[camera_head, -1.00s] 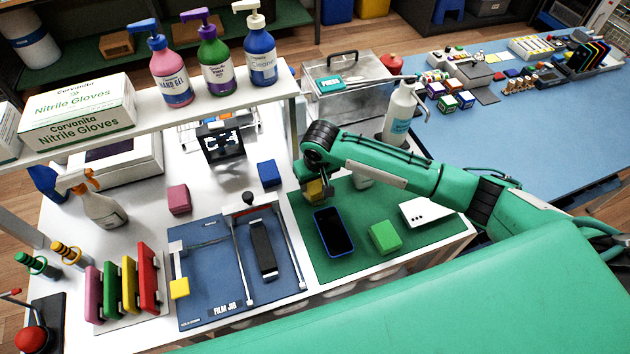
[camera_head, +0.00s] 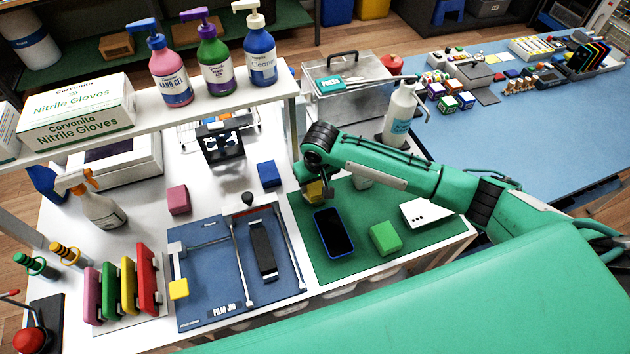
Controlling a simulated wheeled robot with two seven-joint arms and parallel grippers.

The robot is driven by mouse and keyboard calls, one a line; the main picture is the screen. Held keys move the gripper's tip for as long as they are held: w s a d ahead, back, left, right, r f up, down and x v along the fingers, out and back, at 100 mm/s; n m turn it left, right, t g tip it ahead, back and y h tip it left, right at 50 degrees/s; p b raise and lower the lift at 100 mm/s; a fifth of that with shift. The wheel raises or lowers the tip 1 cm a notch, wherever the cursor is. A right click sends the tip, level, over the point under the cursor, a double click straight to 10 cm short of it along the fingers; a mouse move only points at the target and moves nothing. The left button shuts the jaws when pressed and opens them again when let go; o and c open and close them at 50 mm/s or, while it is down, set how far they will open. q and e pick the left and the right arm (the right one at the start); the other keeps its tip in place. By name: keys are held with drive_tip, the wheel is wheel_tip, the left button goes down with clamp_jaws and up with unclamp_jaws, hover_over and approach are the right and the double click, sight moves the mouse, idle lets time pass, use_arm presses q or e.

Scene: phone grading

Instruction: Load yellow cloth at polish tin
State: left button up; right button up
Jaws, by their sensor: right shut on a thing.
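My right gripper (camera_head: 314,190) is shut on a yellow cloth (camera_head: 315,192), a small block-like pad, at the back left corner of the green mat (camera_head: 343,266). The wrist and fingers hide part of the cloth, and I cannot tell whether it touches what is beneath it. A pale round container (camera_head: 363,178), which may be the polish tin, stands just right of the gripper, partly hidden behind my right forearm. My left gripper does not show.
A phone (camera_head: 334,232), a green block (camera_head: 385,238) and a white card (camera_head: 427,212) lie on the mat. A blue block (camera_head: 269,173) and the blue film jig (camera_head: 207,261) are to the left. A white spray bottle (camera_head: 398,115) stands behind my arm.

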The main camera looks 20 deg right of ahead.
sight(315, 184)
drive_tip(key=shift+f, duration=0.4)
drive_tip(key=shift+s+f+p, duration=0.1)
drive_tip(key=shift+p, duration=0.35)
idle(2.3)
wheel_tip(315, 184, up, 7)
drive_tip(key=p, duration=0.8)
idle(0.5)
idle(0.4)
